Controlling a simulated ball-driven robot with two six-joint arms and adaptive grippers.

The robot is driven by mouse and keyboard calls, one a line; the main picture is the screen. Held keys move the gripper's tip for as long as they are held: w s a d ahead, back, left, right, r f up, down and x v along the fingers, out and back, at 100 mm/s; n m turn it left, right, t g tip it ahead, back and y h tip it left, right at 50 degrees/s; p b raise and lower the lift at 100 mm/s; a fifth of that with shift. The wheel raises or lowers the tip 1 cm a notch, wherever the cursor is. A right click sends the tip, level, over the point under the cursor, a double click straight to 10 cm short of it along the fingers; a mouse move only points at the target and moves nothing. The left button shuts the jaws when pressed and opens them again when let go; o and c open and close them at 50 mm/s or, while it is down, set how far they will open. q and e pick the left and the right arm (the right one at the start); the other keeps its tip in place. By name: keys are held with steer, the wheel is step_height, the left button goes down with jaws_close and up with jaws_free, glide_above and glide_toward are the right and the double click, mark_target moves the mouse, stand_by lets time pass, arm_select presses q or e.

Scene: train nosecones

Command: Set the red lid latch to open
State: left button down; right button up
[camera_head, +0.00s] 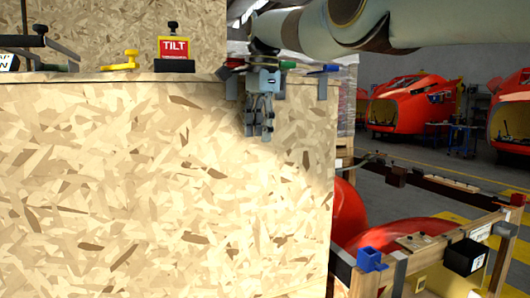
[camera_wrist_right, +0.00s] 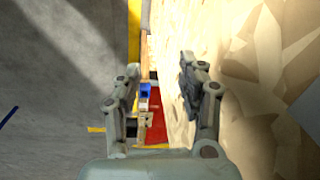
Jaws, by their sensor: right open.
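A small red latch (camera_head: 236,62) lies on the top edge of the large chipboard crate (camera_head: 130,180), near its right end in the head view. It is partly hidden by my right arm and gripper, so I cannot tell its setting. My right gripper (camera_head: 260,132) hangs fingers down in front of the crate's face, a little below and right of the red latch. In the right wrist view my right gripper (camera_wrist_right: 160,78) is open, with nothing between its fingers. The red latch is not clearly seen there. My left gripper is not in view.
Along the crate's top edge are a yellow latch (camera_head: 120,62), a red TILT sign (camera_head: 174,48), a green piece (camera_head: 287,65) and a blue latch (camera_head: 324,70). A lower wooden frame with a blue corner (camera_head: 370,259) stands at right. Red nosecones (camera_head: 412,103) stand behind.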

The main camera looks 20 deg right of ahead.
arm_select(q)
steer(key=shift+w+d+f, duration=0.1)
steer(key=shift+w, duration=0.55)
arm_select(e)
steer(key=shift+w+d+f, duration=0.15)
steer(key=shift+w+f, duration=0.05)
steer(key=shift+f, duration=0.75)
steer(key=shift+w+d+f, duration=0.15)
steer(key=shift+d+f, duration=0.05)
steer(key=shift+f, duration=0.7)
steer(key=shift+w+d+f, duration=0.15)
steer(key=shift+w+f, duration=0.05)
steer(key=shift+f, duration=0.75)
steer(key=shift+f, duration=0.1)
